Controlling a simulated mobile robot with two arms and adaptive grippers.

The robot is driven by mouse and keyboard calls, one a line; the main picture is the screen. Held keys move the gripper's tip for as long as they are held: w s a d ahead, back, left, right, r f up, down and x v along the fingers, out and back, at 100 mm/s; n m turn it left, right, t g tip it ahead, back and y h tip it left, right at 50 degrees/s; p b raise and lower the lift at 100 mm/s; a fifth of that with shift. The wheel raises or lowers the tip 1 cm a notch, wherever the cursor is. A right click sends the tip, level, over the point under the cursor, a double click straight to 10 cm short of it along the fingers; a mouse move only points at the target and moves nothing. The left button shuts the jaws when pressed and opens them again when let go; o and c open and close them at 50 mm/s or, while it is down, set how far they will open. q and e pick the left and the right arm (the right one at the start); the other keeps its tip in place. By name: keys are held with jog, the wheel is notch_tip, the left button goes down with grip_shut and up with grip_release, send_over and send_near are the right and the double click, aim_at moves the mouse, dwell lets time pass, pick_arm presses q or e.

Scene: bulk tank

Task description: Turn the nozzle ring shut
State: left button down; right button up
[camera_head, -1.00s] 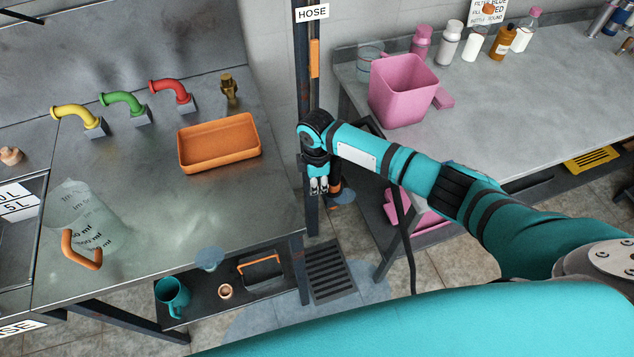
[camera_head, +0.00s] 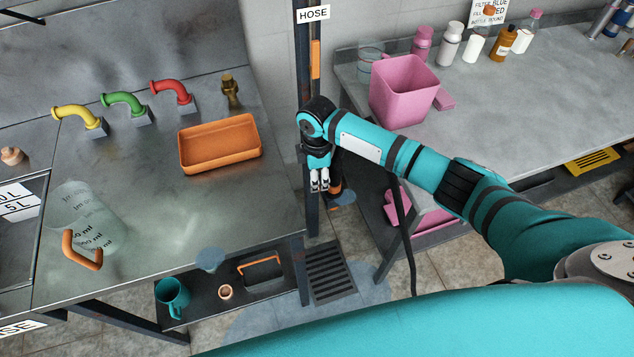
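The hose post (camera_head: 302,90) stands at the back centre under the HOSE label. A dark nozzle with an orange part (camera_head: 335,188) shows low beside the post, just behind and right of my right gripper (camera_head: 319,182). The nozzle ring cannot be made out clearly, as my wrist and fingers cover part of that spot. My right gripper points down with its two pale fingertips close together. Whether they touch the nozzle or hold anything cannot be told. My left gripper is out of view.
An orange tray (camera_head: 220,165), yellow, green and red taps (camera_head: 172,92), and a clear jug (camera_head: 85,220) are on the left bench. A pink container (camera_head: 402,95) and several bottles stand on the right bench. A black hose (camera_head: 408,240) hangs below my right arm.

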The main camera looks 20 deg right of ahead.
notch_tip(320, 180, up, 8)
jog(key=shift+r, duration=0.2)
jog(key=shift+f, duration=0.1)
dwell(0.5)
